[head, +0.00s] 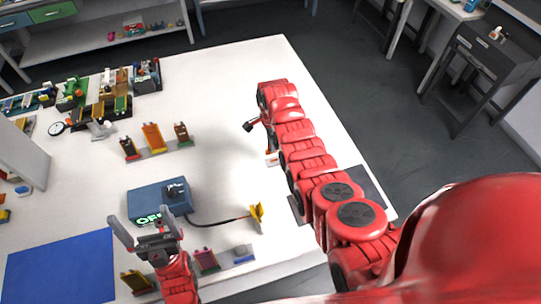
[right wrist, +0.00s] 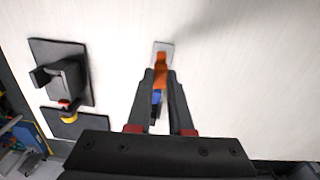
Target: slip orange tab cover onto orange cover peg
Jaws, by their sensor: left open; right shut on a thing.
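In the right wrist view my right gripper (right wrist: 161,75) is shut on an orange piece, which I take for the orange tab cover (right wrist: 161,61). Its visible end lies over a small light grey plate (right wrist: 163,46). Whether it rests on a peg there cannot be told. A blue and black bit (right wrist: 156,97) shows between the fingers. In the head view a little orange (head: 272,158) shows beside my red right arm, which hides most of that spot. My left gripper (head: 152,214) is open and empty, in front of the blue box.
The blue box (head: 150,200) has a lit display and a cable to a yellow clip (head: 256,215). A rack of coloured holders (head: 152,138) stands mid-left. A blue mat (head: 60,268) lies front left. Black fixtures (right wrist: 62,72) stand left in the wrist view. The table's back middle is clear.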

